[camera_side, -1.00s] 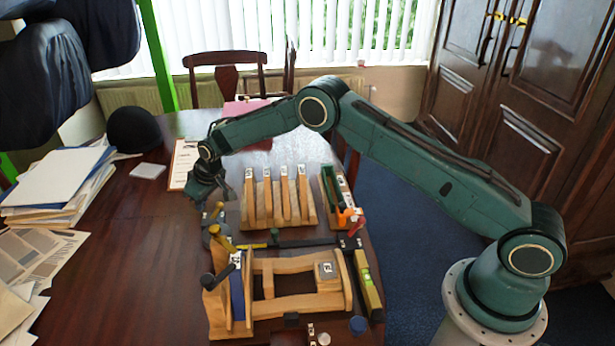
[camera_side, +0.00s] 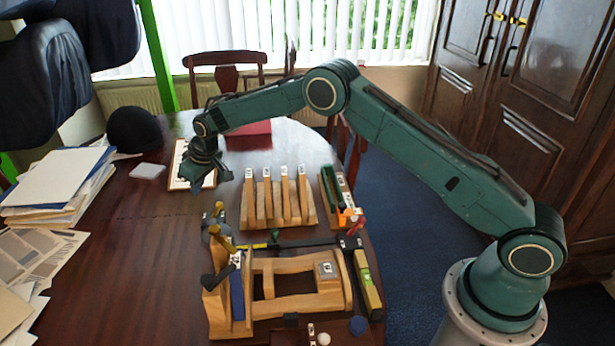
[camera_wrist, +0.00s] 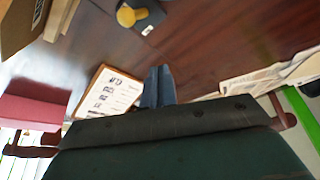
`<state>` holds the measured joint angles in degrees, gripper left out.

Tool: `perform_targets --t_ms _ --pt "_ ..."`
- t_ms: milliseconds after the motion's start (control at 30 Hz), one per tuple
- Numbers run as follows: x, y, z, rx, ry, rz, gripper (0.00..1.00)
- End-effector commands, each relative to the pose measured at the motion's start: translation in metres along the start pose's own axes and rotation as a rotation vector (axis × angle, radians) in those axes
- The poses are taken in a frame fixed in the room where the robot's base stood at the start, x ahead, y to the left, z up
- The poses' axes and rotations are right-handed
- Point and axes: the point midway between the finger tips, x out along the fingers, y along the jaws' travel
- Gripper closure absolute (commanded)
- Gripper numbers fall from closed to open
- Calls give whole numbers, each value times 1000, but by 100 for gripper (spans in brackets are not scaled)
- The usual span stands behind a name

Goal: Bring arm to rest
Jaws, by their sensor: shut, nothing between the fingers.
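My gripper (camera_side: 207,182) hangs above the far left part of the table, over the clipboard and clear of the wooden pieces. In the wrist view the fingers (camera_wrist: 157,86) are together with nothing between them. The wooden frame assembly (camera_side: 296,304) lies on the near part of the table, with a blue strip (camera_side: 237,298) on its left side and dark and yellow clamp handles (camera_side: 222,243) around its left end. A wooden rack (camera_side: 279,216) with several upright slats stands behind it.
A clipboard (camera_side: 180,180) lies under my gripper; it also shows in the wrist view (camera_wrist: 104,90). Paper stacks (camera_side: 62,178) and a dark hat (camera_side: 133,129) are at the left. A level (camera_side: 369,285) and a green-lined holder (camera_side: 331,190) are right. The table's left middle is clear.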

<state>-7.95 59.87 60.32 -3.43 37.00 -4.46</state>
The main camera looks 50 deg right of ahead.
Motion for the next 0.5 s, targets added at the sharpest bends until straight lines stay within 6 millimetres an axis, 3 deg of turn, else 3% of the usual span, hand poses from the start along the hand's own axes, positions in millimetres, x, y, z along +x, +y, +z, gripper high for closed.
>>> perform_targets --t_ms 500 --pt "-9 0 -4 0 0 0 100"
